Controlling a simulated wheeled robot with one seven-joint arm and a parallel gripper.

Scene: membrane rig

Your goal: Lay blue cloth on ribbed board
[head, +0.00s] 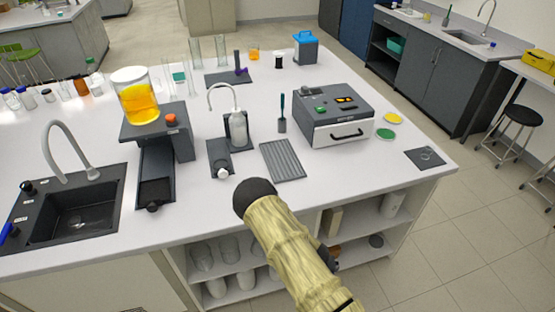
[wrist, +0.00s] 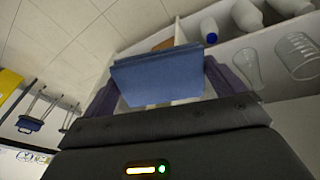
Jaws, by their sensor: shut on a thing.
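The blue cloth (wrist: 158,77) shows in the wrist view as a folded, flat blue piece between the two dark fingers of my gripper (wrist: 160,80). My gripper is shut on it. The ribbed board (head: 283,160) is a grey grooved plate lying bare on the white bench, left of the drawer box. In the head view my arm in its beige sleeve reaches over the bench's front edge, below the board. My fingers and the cloth are hidden there.
A grey box with a drawer (head: 335,120) stands right of the board. A squeeze bottle (head: 238,129) and a dark stand (head: 219,158) are to its left. Green (head: 385,133) and yellow discs lie at the right. The bench in front of the board is clear.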

